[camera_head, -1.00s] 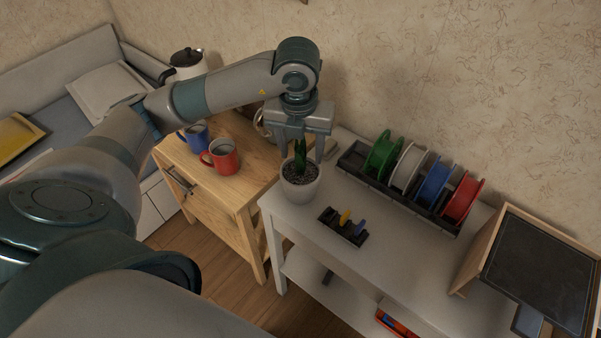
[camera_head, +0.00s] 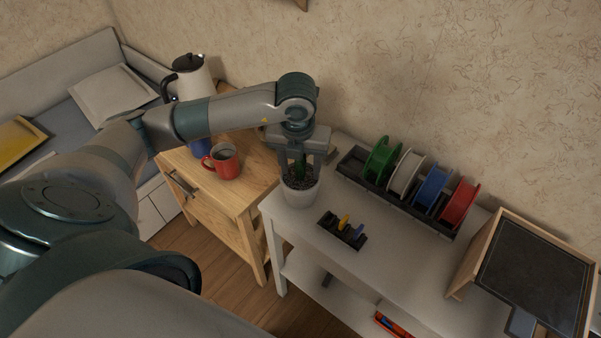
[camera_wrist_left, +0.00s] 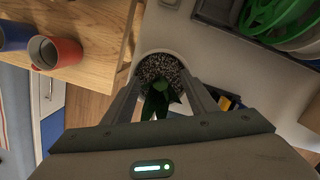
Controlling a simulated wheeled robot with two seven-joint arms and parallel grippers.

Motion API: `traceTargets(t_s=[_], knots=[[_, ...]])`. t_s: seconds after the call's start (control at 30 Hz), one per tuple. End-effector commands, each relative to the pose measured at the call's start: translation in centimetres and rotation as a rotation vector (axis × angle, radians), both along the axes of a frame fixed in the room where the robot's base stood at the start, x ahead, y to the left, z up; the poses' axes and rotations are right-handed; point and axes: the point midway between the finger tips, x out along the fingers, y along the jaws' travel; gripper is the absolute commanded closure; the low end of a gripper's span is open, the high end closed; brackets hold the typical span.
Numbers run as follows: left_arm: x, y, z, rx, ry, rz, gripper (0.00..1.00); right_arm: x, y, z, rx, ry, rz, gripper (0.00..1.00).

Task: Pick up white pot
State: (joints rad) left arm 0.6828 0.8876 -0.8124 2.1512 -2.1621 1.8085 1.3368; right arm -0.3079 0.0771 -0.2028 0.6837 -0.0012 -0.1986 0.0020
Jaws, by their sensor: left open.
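The white pot (camera_head: 299,194) stands upright at the left end of the white table, holding dark soil and a small green plant. It also shows in the left wrist view (camera_wrist_left: 150,58), where its rim and soil are seen from above. My left gripper (camera_head: 299,173) points down over the pot, its fingers open on either side of the plant and at about rim height. In the left wrist view the fingers reach the soil area. I cannot tell whether they touch the pot. My right gripper is not in view.
A black rack (camera_head: 397,193) with several coloured spools stands along the wall. A small black holder (camera_head: 342,230) sits close right of the pot. A red mug (camera_head: 226,162) and a white kettle (camera_head: 190,78) are on the wooden cabinet. A framed board (camera_head: 530,270) stands at right.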

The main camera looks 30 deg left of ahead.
Motion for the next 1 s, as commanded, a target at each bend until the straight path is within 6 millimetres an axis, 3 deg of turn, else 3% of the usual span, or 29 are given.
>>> traceTargets(t_s=[0.43,0.67,1.0], knots=[[0.02,-0.04,-0.03,-0.001,0.000,0.000,0.47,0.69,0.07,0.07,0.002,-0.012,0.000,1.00],[0.02,-0.04,-0.01,-0.001,0.000,0.000,1.00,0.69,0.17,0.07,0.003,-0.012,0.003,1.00],[0.02,-0.04,-0.01,-0.001,0.000,0.000,1.00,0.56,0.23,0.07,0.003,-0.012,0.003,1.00]])
